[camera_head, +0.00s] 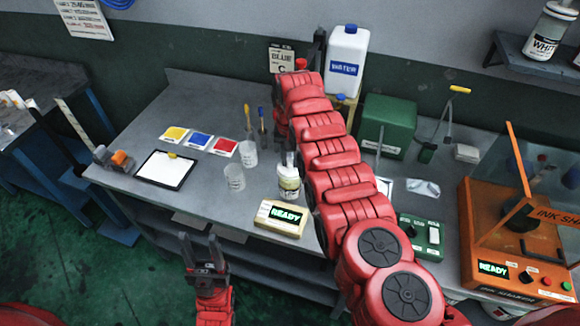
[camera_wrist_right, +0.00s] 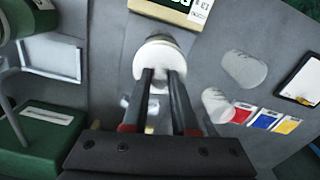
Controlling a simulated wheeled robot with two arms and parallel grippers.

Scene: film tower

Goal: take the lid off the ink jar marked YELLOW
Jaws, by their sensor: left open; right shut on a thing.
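A small jar (camera_head: 289,187) with a white top and a pale label stands on the grey bench; I cannot read its marking. My right gripper (camera_head: 290,160) reaches down onto it from above. In the right wrist view, the fingers of this gripper (camera_wrist_right: 161,74) are shut on the jar's round white lid (camera_wrist_right: 154,47). The lid appears to sit on the jar; I cannot tell if it is loose. My left gripper (camera_head: 203,250) is open and empty, low in front of the bench edge, away from the jar.
Colour cards (camera_head: 200,140) and a clipboard (camera_head: 164,170) lie further left. A green box (camera_head: 388,125) and orange machine (camera_head: 520,240) stand right.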

